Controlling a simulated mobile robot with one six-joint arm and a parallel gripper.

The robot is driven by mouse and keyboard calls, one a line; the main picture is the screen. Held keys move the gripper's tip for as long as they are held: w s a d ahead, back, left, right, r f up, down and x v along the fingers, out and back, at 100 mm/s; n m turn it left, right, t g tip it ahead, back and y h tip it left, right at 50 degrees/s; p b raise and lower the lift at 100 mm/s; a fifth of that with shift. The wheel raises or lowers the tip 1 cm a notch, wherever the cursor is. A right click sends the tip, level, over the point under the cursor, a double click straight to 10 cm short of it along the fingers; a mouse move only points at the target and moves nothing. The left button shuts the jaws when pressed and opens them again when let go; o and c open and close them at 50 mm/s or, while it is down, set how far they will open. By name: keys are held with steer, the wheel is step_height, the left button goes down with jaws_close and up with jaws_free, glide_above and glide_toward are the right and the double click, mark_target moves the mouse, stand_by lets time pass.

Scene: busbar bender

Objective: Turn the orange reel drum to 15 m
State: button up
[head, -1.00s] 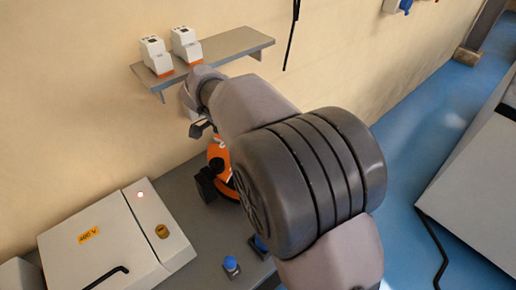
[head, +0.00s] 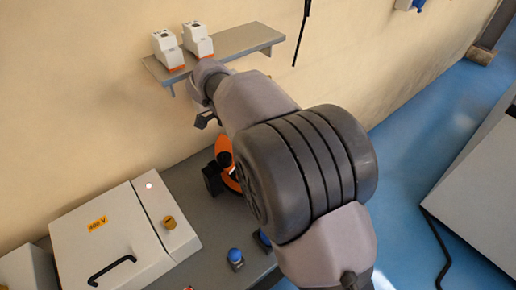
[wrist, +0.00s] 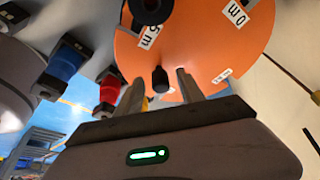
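The orange reel drum (wrist: 205,45) fills the top of the wrist view, with white labels on its face. One label reads "0 m"; another, partly hidden by a black hub, seems to end in "5 m". Smaller labels are too tilted to read. A black peg (wrist: 160,79) stands out from the drum face. My gripper (wrist: 158,86) is open, one finger on each side of the peg; I cannot tell if they touch it. In the head view the drum (head: 224,150) is mostly hidden behind my arm, with my gripper (head: 206,119) just above it.
A grey cabinet marked "400 V" (head: 97,224) sits on the bench at left. A shelf (head: 235,46) with two white devices is on the wall above. Blue connectors (head: 235,257) stand at the bench's front edge. The wrist view shows blue (wrist: 64,62) and red (wrist: 108,92) connectors left.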

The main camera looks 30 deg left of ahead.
steer(key=shift+r, duration=0.1)
steer(key=p+v, duration=0.3)
steer(key=v, duration=0.4)
steer(key=shift+r, duration=0.15)
steer(key=shift+a, duration=0.1)
